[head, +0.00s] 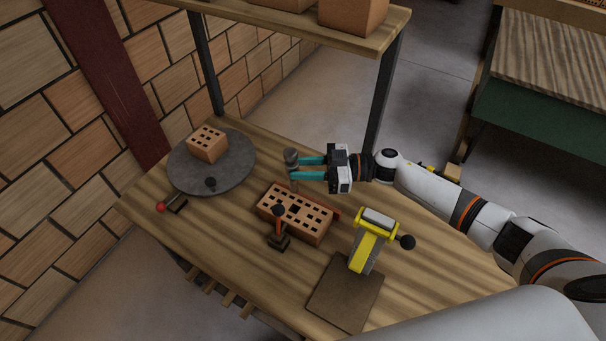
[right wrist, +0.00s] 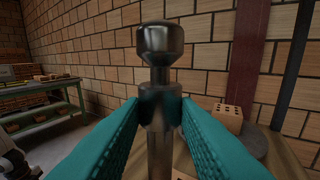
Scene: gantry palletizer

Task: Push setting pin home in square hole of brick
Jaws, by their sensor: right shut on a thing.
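The setting pin (right wrist: 159,110) is a dark metal pin with a knobbed head, held upright between the teal fingers of my right gripper (head: 305,168). In the head view the pin (head: 291,158) shows above the far edge of the brick (head: 312,217). The brick lies on the workbench with rows of holes, a larger square hole (head: 294,209) among them near its middle. The pin's lower end is hard to make out in the head view, and I cannot tell its height over the brick. My left gripper does not show.
A red-brown clamp with a black knob (head: 279,211) stands at the brick's near side. A yellow roller tool (head: 368,240) and a dark plate (head: 344,293) are to the right. A round grey turntable (head: 238,164) bears another brick (head: 206,143). A shelf (head: 290,22) stands behind.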

